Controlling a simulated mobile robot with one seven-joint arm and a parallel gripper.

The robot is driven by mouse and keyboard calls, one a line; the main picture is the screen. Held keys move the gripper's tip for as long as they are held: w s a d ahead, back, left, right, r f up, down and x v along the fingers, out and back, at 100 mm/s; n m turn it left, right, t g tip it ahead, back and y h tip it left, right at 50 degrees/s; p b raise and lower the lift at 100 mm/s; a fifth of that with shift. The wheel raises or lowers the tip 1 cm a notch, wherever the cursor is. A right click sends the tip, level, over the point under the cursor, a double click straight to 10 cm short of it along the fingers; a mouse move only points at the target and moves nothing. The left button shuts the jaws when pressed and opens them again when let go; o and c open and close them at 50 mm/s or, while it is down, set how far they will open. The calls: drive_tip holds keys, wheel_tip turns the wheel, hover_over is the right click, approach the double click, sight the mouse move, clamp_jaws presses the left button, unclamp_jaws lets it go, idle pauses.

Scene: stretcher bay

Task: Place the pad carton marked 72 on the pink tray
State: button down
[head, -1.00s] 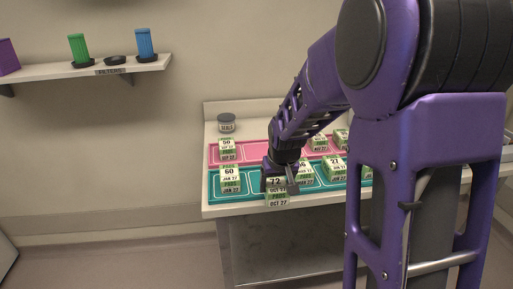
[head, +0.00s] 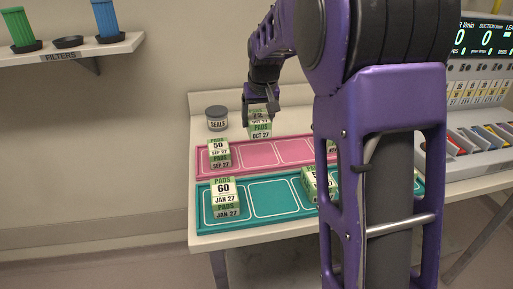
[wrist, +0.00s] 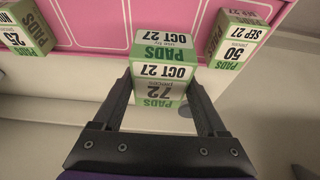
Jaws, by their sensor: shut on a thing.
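The pad carton marked 72 (head: 260,128), green and white with OCT 27 on its front, is held up above the back part of the pink tray. My gripper (head: 262,106) is shut on it from above. In the wrist view the carton (wrist: 164,72) sits between the two fingers of my gripper (wrist: 160,92). The pink tray (head: 262,155) has outlined slots. The slots just below and in front of the carton look bare. A carton marked 50 (head: 219,154) stands in its left slot.
The teal tray (head: 270,203) lies in front, with a carton marked 60 (head: 224,197) and another partly hidden carton (head: 309,184). A SEALS tin (head: 217,118) stands behind the pink tray. My arm hides the trays' right part.

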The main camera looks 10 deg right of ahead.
sight(261, 123)
wheel_tip(261, 123, down, 8)
drive_tip(key=shift+r+b, duration=0.1)
drive_tip(key=shift+b, duration=0.5)
unclamp_jaws()
drive_tip(key=shift+s+r, duration=0.15)
drive_tip(key=shift+r, duration=0.2)
drive_tip(key=p+v, duration=0.1)
drive_tip(key=v, duration=1)
drive_tip(key=shift+s+r+p, duration=0.1)
drive_tip(key=shift+s+p, duration=0.05)
drive_tip(key=shift+p, duration=0.25)
drive_tip(key=shift+r, duration=0.1)
